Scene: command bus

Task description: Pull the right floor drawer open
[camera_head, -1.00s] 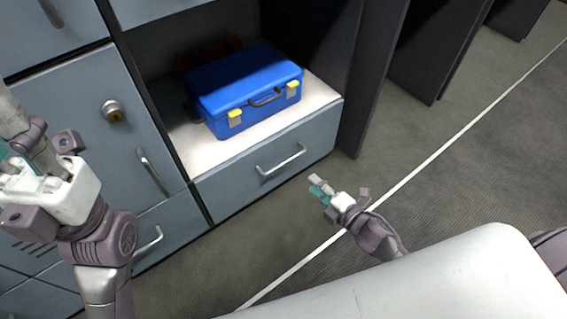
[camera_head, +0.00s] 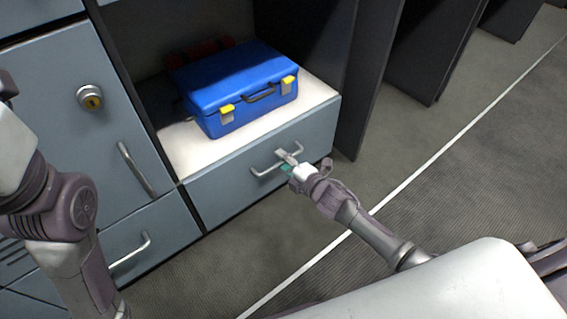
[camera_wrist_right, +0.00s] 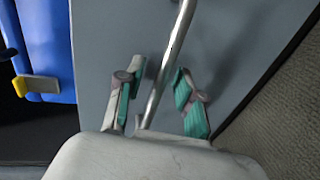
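The right floor drawer (camera_head: 235,188) is a grey-blue front under the open compartment, and it looks shut. Its metal bar handle (camera_head: 265,171) is on the front. My right gripper (camera_head: 287,162) is at the right part of this handle. In the right wrist view, the handle bar (camera_wrist_right: 166,66) runs between the two teal-padded fingers of the right gripper (camera_wrist_right: 158,94). The fingers are open, with gaps on both sides of the bar. My left gripper (camera_head: 14,150) is cut off at the left edge, and its fingertips are out of frame.
A blue case (camera_head: 238,88) with yellow latches sits on the white shelf (camera_head: 180,155) above the drawer. Another drawer (camera_head: 150,238) and a door with a lock (camera_head: 90,97) are to the left. Dark panels (camera_head: 440,50) stand at the right. The floor (camera_head: 390,165) before the drawer is clear.

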